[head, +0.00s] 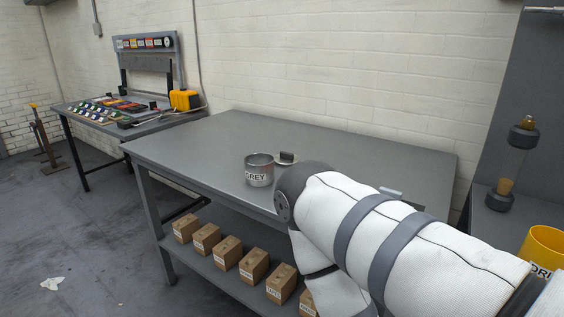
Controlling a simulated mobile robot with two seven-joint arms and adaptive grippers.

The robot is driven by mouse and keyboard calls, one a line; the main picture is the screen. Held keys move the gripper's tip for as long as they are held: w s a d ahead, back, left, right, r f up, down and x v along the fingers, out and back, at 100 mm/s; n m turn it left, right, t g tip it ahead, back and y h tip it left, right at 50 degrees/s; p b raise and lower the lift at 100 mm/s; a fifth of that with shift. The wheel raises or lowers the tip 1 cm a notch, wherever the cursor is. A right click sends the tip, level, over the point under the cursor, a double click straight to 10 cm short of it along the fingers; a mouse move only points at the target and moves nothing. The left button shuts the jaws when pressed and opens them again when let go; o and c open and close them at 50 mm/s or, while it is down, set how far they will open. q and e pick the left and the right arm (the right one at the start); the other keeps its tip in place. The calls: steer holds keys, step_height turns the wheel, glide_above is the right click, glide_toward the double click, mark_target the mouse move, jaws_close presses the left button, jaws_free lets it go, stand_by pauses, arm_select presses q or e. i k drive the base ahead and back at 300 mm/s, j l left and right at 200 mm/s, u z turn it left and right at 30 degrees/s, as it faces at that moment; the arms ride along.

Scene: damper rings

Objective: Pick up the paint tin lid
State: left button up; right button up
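A grey metal paint tin (259,170) marked "GREY" stands upright and open-topped on the grey workbench (215,143). Just behind it and to its right, a pale flat disc (281,161) that looks like the paint tin lid lies on the bench. A small dark block stands on or against the disc; I cannot tell which. My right arm, in a white padded sleeve, comes in from the right and bends in front of the bench, close to the tin and disc in the picture. Neither gripper can be made out.
Several labelled cardboard boxes (226,253) stand on the bench's lower shelf. A small pale item (391,192) shows behind my arm. Another table (69,108) stands at the far left. The bench's left part is clear.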

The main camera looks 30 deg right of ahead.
mark_target(284, 159)
steer(key=i+z, duration=0.15)
steer(key=z, duration=0.3)
steer(key=i+j+z, duration=0.15)
steer(key=z, duration=0.3)
steer(key=i+j+z, duration=0.1)
steer(key=z, duration=0.35)
steer(key=i+j+z, duration=0.1)
steer(key=j+z, duration=0.2)
steer(key=z, duration=0.15)
